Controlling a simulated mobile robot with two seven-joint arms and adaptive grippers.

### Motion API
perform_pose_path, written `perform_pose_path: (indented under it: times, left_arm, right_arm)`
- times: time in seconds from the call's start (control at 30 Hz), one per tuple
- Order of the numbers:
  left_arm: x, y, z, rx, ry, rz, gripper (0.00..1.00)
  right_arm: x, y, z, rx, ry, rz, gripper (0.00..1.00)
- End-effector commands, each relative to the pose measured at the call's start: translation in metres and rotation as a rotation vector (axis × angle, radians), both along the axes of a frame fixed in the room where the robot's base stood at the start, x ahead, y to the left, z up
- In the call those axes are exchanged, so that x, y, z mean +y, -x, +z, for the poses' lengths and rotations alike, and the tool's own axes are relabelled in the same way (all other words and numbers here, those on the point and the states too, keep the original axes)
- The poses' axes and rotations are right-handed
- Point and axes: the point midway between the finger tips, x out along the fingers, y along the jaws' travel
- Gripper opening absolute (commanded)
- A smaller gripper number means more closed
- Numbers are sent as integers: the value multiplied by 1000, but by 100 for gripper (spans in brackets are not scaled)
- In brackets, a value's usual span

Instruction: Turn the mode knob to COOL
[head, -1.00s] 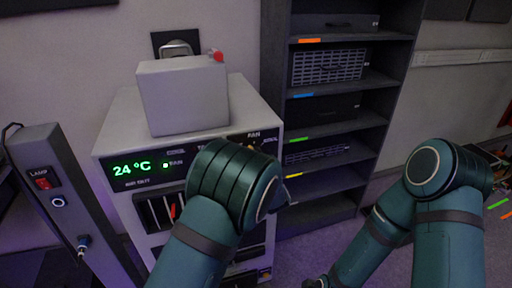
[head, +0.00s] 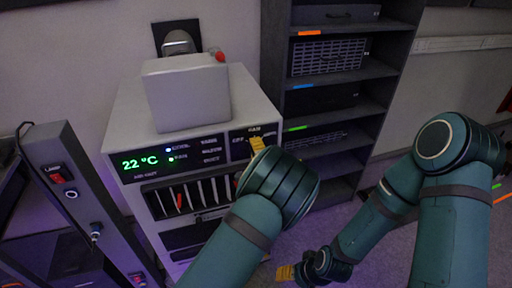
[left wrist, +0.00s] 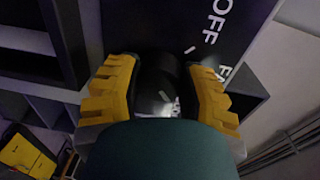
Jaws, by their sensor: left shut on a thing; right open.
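The air unit (head: 130,140) is a pale cabinet with a dark front panel, and its green display (head: 140,162) reads 22 °C. A blue light (head: 168,150) is lit beside a small label too blurred to read surely. My left gripper (head: 257,143) is at the panel's right part. In the left wrist view its yellow fingers are on both sides of the dark round mode knob (left wrist: 157,75), shut on it. OFF and part of FAN are printed near the knob. My left arm hides much of that corner. My right gripper (head: 287,272) is open and empty, low near the floor.
A grey box (head: 188,95) stands on top of the unit. A dark shelf rack (head: 335,115) is close on the right. A grey post (head: 75,190) with a red lamp switch (head: 61,174) stands at the left. Slotted cards (head: 195,192) are below the panel.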

Motion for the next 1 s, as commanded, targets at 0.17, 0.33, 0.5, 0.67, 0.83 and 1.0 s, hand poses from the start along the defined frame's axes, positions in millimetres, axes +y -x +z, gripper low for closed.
perform_pose_path:
  times: [0.17, 0.33, 0.5, 0.67, 0.83, 1.0]
  left_arm:
    - [1, -1, 4, 1, -26, 2, 6]
    - [1, -1, 4, 2, -31, 2, 6]
    - [1, -1, 4, 2, -30, 2, 6]
    - [1, -1, 3, 2, -30, 2, 76]
    - [0, -1, 2, 5, -30, 1, 76]
    - [0, 1, 1, 7, -29, 0, 76]
  right_arm:
    - [0, 0, 3, 0, -1, 0, 59]
    - [0, 0, 3, 0, -1, 0, 59]
    - [0, 0, 3, 0, -1, 0, 59]
    - [0, 0, 3, 0, -1, 0, 59]
    - [0, 0, 3, 0, -1, 0, 59]
    - [0, 0, 3, -1, -1, 0, 59]
